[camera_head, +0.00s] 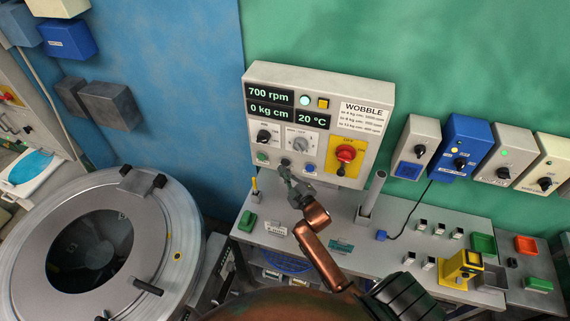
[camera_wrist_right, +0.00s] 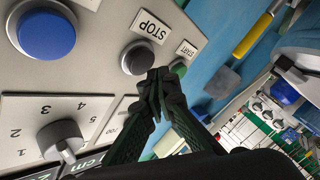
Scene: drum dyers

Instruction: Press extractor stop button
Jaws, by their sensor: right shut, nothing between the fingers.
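The extractor panel (camera_head: 364,98) is a light grey box on the wall with readouts. Its dark round stop button (camera_head: 285,162) is in the lower row, between a green start button (camera_head: 262,157) and a blue button (camera_head: 309,168). In the right wrist view, the stop button (camera_wrist_right: 137,57) sits beside the "STOP" label (camera_wrist_right: 151,25). My right gripper (camera_head: 285,172) is shut and empty, just below the stop button. In the wrist view its fingertips (camera_wrist_right: 160,76) lie between the stop button and the green start button (camera_wrist_right: 179,68). I cannot tell whether they touch the panel. My left gripper is not in view.
A red knob on a yellow plate (camera_head: 334,165) is right of the buttons. Below, a grey bench (camera_head: 300,252) carries a grey post (camera_head: 372,195) and small fittings. A round metal drum machine (camera_head: 180,215) stands at left. Blue and grey boxes line the right wall.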

